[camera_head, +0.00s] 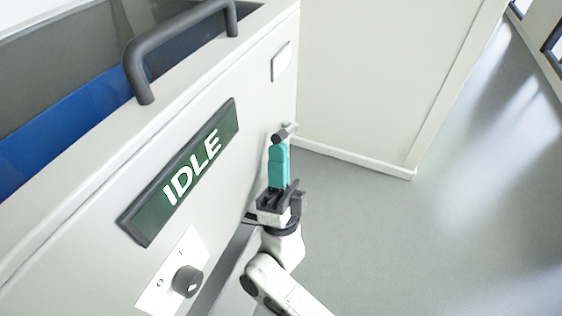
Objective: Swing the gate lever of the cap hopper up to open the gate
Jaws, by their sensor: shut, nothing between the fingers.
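My gripper (279,160) is near the middle of the view, close to the light machine panel. Its teal fingers point up the picture and are shut, with nothing held between them. A short grey cylindrical bar (284,132) shows right at the fingertips. I cannot tell whether it touches them, or whether it is the gate lever's grip. No cap hopper or gate can be clearly made out in this view.
The machine panel carries a dark green IDLE sign (180,175), a black rotary knob (187,281) and a small light plate (281,61). A dark handle (160,40) sits on its top edge.

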